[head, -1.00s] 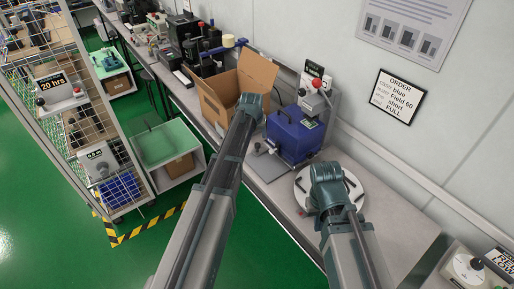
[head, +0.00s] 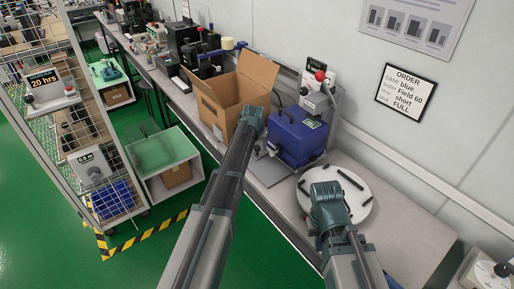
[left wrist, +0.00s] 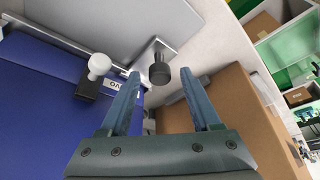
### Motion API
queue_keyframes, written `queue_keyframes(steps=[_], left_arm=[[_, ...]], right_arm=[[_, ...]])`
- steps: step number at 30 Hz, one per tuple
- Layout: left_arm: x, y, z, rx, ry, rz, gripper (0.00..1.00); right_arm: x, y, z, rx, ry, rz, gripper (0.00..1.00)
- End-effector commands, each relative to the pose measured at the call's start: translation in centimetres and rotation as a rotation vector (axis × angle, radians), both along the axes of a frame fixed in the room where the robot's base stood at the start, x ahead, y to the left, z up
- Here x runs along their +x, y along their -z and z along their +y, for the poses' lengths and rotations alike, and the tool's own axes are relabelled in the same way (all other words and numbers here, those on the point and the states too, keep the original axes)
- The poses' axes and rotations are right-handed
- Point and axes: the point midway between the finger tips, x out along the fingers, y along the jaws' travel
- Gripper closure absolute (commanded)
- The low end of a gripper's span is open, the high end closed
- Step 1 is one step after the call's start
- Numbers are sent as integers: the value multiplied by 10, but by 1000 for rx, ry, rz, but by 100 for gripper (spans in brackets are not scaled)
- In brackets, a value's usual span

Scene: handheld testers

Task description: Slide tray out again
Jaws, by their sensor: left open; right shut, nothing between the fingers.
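The grey tray (head: 268,176) shows as a flat plate at the front of the blue case (head: 298,138), partly hidden by my left arm. In the left wrist view its grey surface (left wrist: 115,22) fills the top, with the blue case (left wrist: 45,100) at left. A black knob (left wrist: 160,72) stands beyond and between the open fingertips of my left gripper (left wrist: 160,82), with nothing visibly gripped. In the head view my left gripper (head: 256,138) is left of the case, its fingers mostly hidden. My right gripper (head: 330,218) is over the white turntable (head: 365,190), shut and empty.
An open cardboard box (head: 225,100) stands close behind and left of my left gripper. A white knob (left wrist: 99,64) is beside the left finger. The bench right of the turntable is clear.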

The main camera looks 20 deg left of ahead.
Motion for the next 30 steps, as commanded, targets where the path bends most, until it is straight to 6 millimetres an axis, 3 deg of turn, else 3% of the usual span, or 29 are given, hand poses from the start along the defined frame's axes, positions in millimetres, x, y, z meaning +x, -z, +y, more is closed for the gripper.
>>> queue_keyframes(steps=[1,12,30], left_arm=[[0,0,0,0,0,0,36],[0,0,0,0,0,0,100],[0,0,0,0,0,0,100]], right_arm=[[0,0,0,0,0,0,100],[0,0,0,0,0,0,100],[0,0,0,0,0,0,100]])
